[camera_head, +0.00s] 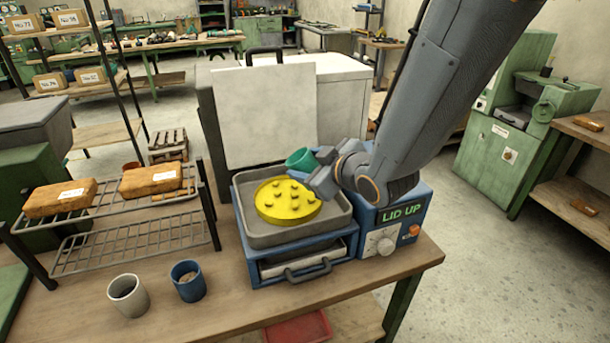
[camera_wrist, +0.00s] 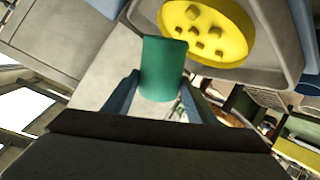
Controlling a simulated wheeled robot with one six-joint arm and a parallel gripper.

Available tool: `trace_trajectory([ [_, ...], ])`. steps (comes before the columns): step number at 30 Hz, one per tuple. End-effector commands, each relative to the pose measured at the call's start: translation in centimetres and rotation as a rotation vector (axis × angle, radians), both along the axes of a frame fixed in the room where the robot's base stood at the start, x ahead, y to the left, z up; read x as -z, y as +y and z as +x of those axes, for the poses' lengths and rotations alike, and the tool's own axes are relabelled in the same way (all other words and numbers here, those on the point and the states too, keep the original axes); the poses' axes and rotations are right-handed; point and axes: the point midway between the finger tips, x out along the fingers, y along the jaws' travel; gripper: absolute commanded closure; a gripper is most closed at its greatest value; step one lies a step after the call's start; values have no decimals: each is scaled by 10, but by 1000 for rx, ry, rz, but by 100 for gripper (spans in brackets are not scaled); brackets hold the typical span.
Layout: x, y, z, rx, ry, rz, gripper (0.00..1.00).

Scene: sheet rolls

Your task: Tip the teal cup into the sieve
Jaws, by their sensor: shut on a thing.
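The teal cup (camera_head: 300,159) is held by my gripper (camera_head: 322,172) above the back of the grey tray. It looks tilted in the head view, its mouth toward the left. In the wrist view the teal cup (camera_wrist: 163,69) sits between the two fingers of my gripper (camera_wrist: 160,92). The round yellow piece (camera_head: 288,200), with several small lumps on it, lies in the grey tray (camera_head: 252,238); it also shows in the wrist view (camera_wrist: 232,45). I cannot tell whether this yellow piece is the sieve. The cup's inside is not clear.
The blue machine (camera_head: 395,208) reads "LID UP", and its pale lid (camera_head: 265,115) stands upright behind the tray. A grey cup (camera_head: 128,296) and a filled blue cup (camera_head: 188,281) stand at the bench front. A wire rack (camera_head: 130,238) with brown blocks (camera_head: 151,180) stands left.

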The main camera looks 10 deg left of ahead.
Motion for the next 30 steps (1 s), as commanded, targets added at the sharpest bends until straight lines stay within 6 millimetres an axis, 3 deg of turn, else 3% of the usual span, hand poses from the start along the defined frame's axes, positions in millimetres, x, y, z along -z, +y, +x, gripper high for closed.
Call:
trace_trajectory([
  [18,-7,2,1,0,37,516,72],
  [30,-13,3,0,2,45,614,72],
])
